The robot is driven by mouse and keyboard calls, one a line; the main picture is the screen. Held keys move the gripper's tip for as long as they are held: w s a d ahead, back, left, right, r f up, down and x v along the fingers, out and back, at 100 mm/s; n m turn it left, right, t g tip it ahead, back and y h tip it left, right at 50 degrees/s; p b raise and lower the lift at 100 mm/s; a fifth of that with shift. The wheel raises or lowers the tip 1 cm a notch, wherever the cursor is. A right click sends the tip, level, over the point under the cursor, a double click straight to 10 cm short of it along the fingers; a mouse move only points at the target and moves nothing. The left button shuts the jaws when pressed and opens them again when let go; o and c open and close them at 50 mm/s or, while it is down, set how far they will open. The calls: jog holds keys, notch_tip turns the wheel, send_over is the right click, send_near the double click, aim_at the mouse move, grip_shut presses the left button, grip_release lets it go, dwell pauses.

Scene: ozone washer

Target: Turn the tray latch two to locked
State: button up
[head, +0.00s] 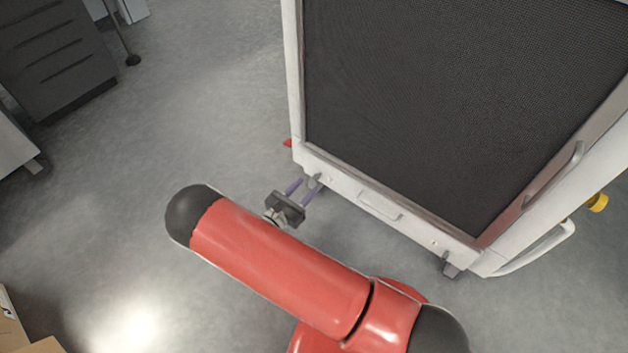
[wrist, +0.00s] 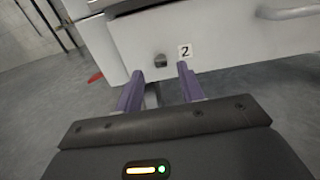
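Tray latch two is a small dark grey knob (wrist: 160,60) on the white front panel of the washer's tray, just left of a label with the number 2 (wrist: 185,51). My gripper (wrist: 160,72) has two purple fingers spread apart, with nothing seen held between them. In the wrist view the knob lies ahead of the gap between the fingertips; whether they touch it I cannot tell. In the head view my gripper (head: 307,187) is at the lower left corner of the washer, at the left end of the tray front (head: 345,187).
The tray has a bar handle (head: 380,207) in its middle and another small knob (head: 433,242) near its right end. The washer (head: 460,100) has a dark mesh front and stands on casters. Grey floor is clear to the left; a dark drawer cabinet (head: 55,60) stands beyond.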

aim_at(314, 179)
jog(key=shift+x, duration=2.3)
jog(key=shift+c, duration=0.5)
grip_shut()
